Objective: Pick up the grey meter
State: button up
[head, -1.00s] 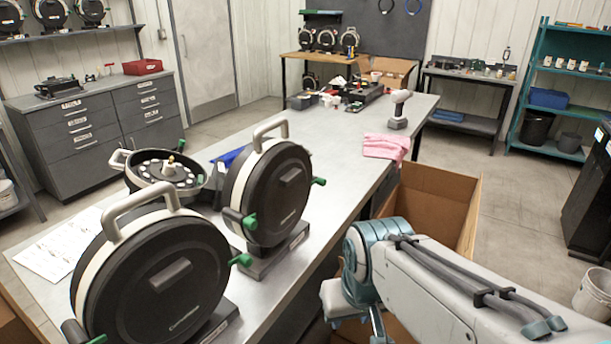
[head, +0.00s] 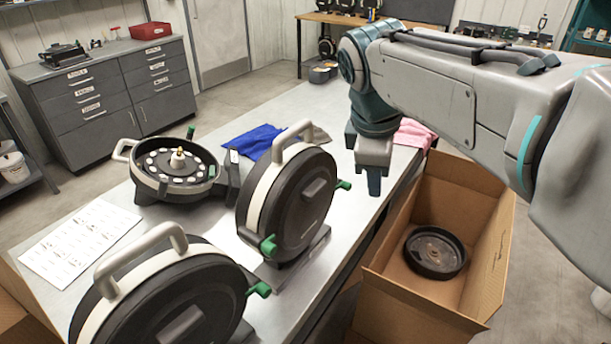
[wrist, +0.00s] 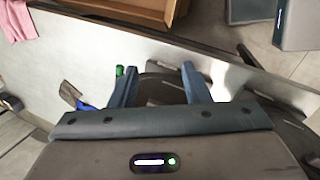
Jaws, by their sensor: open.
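Two dark meters with pale rims, pale handles and green latches stand upright on the bench: the middle one (head: 305,200) on a dark base and the near one (head: 170,300), cut off by the lower edge. A third, opened meter (head: 175,175) lies at the back left, its inside showing. I cannot tell which one counts as grey. My gripper (head: 371,182) hangs empty above the bench, to the right of the middle meter's top and apart from it. In the wrist view its fingers (wrist: 158,82) are spread, with a dark round meter (wrist: 165,86) partly hidden beyond them.
A cardboard box (head: 382,290) holding a black round part (head: 436,252) stands right of the bench. Blue cloth (head: 255,142) lies behind the middle meter, pink cloth (head: 415,134) behind my gripper. A printed sheet (head: 80,240) lies at the left.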

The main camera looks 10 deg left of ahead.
jog(key=w+a+r+n+p, duration=0.2)
jog(key=a+r+n, duration=0.4)
jog(key=a+r, duration=0.15)
jog(key=n+t+p, duration=0.1)
jog(key=n+p, duration=0.1)
jog(key=n, duration=0.6)
send_near(290, 129)
jog(key=x, duration=0.5)
jog(key=shift+d+f+b, duration=0.1)
jog(key=shift+f+b, duration=0.25)
jog(key=shift+b, duration=0.05)
jog(key=shift+p+x, duration=0.4)
jog(key=shift+x, duration=2.25)
grip_shut()
